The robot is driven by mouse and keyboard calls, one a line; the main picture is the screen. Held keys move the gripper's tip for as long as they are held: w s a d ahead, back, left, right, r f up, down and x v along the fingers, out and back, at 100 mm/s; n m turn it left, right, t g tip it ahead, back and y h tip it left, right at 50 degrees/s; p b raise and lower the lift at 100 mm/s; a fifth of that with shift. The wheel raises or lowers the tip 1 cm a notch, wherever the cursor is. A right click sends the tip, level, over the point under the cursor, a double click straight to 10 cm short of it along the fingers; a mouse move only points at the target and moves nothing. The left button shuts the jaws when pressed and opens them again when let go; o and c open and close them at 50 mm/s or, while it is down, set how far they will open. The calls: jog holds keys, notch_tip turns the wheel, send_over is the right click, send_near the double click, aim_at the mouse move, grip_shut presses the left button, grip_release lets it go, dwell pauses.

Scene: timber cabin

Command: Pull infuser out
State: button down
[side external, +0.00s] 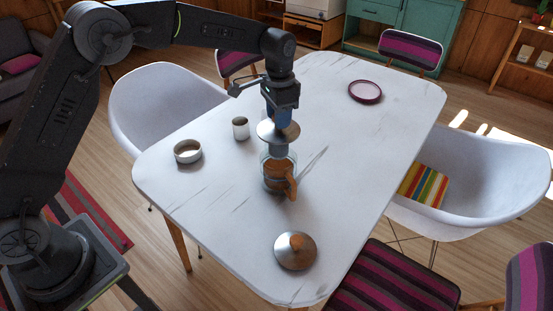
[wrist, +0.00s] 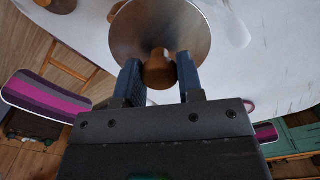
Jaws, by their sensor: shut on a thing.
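My gripper (side external: 281,114) is shut on the wooden knob (wrist: 158,69) of the infuser, with one blue finger on each side. The infuser's round metal top (side external: 278,134) hangs level above the glass pot (side external: 267,183); it also shows in the wrist view (wrist: 150,25). A grey cylinder under this disc reaches down to the pot's mouth; how far it sits inside is hard to tell. The pot stands upright on the table, with brown contents and a wooden handle (side external: 292,184). A metal lid (side external: 295,252) with a wooden knob lies apart near the table's front.
A plum plate (side external: 365,92) lies at the back right. Chairs surround the table. The tabletop right of the pot is clear.

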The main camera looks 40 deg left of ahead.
jog(key=shift+r, duration=0.15)
jog(key=shift+r, duration=1.9)
